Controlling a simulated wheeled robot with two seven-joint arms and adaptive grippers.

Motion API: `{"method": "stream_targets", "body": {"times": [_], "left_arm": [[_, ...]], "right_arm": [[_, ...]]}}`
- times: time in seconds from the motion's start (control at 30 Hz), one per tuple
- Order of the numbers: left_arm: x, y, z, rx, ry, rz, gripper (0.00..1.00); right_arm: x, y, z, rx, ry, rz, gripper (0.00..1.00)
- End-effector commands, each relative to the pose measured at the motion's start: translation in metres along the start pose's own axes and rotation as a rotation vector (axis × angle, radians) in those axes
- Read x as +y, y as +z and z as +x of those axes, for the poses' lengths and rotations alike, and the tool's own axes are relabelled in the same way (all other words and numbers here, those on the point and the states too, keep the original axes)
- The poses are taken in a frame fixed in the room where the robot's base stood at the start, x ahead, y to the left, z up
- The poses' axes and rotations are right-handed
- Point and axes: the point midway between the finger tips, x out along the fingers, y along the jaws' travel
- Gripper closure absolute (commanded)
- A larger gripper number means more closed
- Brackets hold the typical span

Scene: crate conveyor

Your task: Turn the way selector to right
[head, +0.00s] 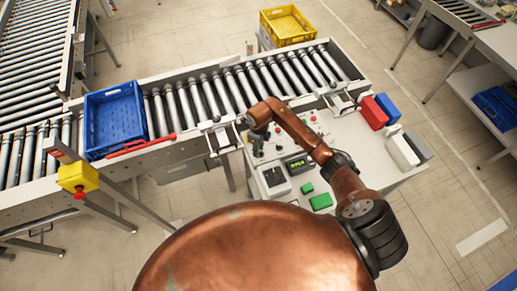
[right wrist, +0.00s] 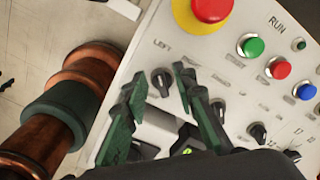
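The way selector (right wrist: 162,82) is a small black knob on the pale control panel, beside the printed words LEFT and RIGHT in the right wrist view. I cannot tell clearly which word it points to. My right gripper (right wrist: 165,100) is open, its two dark green fingers apart, with the knob showing between and just beyond their tips. Contact with the knob cannot be made out. In the head view my right gripper (head: 259,136) hangs over the panel's far left part and hides the selector. My left gripper is in neither view.
A red emergency button (right wrist: 212,8), a green button (right wrist: 252,46) and other knobs (right wrist: 257,133) sit close by. The roller conveyor (head: 210,95) runs behind the panel, with a blue crate (head: 115,118) on it. Red, blue, white and grey blocks (head: 374,113) line the panel's right side.

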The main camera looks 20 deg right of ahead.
Motion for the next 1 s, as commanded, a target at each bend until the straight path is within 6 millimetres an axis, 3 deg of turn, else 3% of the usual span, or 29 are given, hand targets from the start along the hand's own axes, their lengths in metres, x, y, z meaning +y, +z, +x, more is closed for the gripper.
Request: {"method": "stream_targets", "body": {"times": [0.23,0.6,1.0], "left_arm": [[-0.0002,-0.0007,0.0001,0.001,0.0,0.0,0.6],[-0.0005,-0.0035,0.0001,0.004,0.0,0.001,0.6],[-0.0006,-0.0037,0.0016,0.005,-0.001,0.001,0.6]], "right_arm": [[-0.0002,-0.001,0.001,0.0,0.0,0.002,0.75],[-0.0002,-0.0008,0.0006,0.0,0.001,0.002,1.0],[-0.0006,-0.0006,0.0005,-0.001,0.0,0.011,1.0]]}}
